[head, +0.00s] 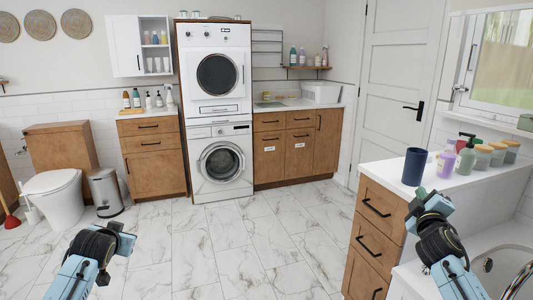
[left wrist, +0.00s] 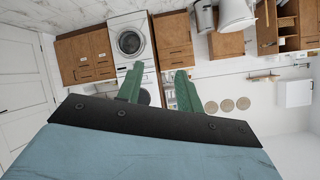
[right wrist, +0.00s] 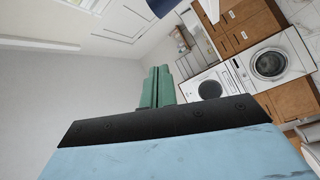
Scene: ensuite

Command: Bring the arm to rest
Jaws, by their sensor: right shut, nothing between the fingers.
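My right gripper (head: 424,200) shows at the lower right of the head view, in front of the counter with the dark blue cup. In the right wrist view its green fingers (right wrist: 157,87) are together with nothing between them. My left gripper (head: 128,238) shows at the lower left of the head view, over the marble floor. In the left wrist view its green fingers (left wrist: 160,88) stand apart with nothing between them.
A dark blue cup (head: 414,166) stands on the right counter (head: 381,171), close to my right gripper. Several bottles and jars, among them a purple bottle (head: 446,161), stand beside it. A bathtub (head: 485,250) is at the lower right. The marble floor (head: 215,240) ahead is clear.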

